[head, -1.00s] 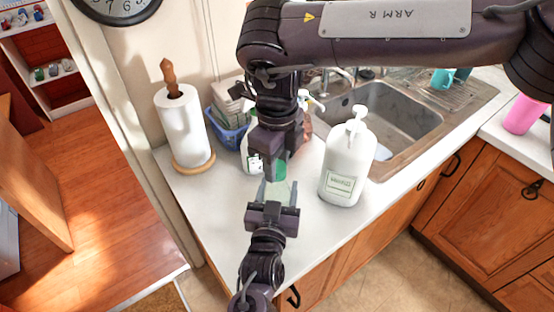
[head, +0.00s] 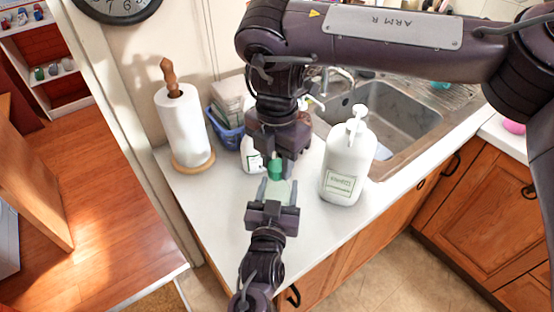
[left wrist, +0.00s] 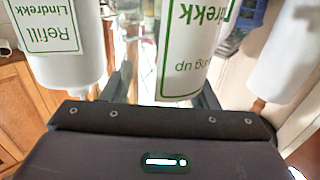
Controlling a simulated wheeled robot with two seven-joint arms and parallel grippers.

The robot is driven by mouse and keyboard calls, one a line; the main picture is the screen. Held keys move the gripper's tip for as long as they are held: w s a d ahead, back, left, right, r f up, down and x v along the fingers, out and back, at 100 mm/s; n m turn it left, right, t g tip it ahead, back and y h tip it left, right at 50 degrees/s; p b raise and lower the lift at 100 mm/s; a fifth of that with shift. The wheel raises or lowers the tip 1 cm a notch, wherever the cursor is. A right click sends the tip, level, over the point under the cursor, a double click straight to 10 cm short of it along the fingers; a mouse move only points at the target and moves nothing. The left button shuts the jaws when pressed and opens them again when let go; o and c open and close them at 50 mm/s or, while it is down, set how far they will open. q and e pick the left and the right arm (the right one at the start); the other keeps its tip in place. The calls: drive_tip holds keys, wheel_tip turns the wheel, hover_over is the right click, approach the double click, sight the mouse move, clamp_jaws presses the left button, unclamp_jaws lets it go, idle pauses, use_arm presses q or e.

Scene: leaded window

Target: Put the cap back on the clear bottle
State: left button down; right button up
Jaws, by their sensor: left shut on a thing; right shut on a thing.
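The clear bottle (head: 277,189) looks pale green and see-through, low in the middle of the head view. My left gripper (head: 276,192) comes up from below and is shut on it. My right gripper (head: 277,163) points down just above and is shut on the green cap (head: 275,170). The cap is over the bottle's top; whether they touch is unclear.
A large white pump bottle (head: 347,165) stands close on the right. Another white bottle (head: 251,155) stands behind my right gripper, partly hidden. A paper towel roll (head: 183,128) and a blue basket (head: 230,136) are at the left. The sink (head: 395,115) is behind. The front counter is clear.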

drive_tip(key=m, duration=0.5)
drive_tip(key=o, duration=1.1)
drive_tip(key=shift+o, duration=0.2)
wheel_tip(320, 180, up, 12)
use_arm(q)
drive_tip(key=shift+c, duration=2.3)
unclamp_jaws()
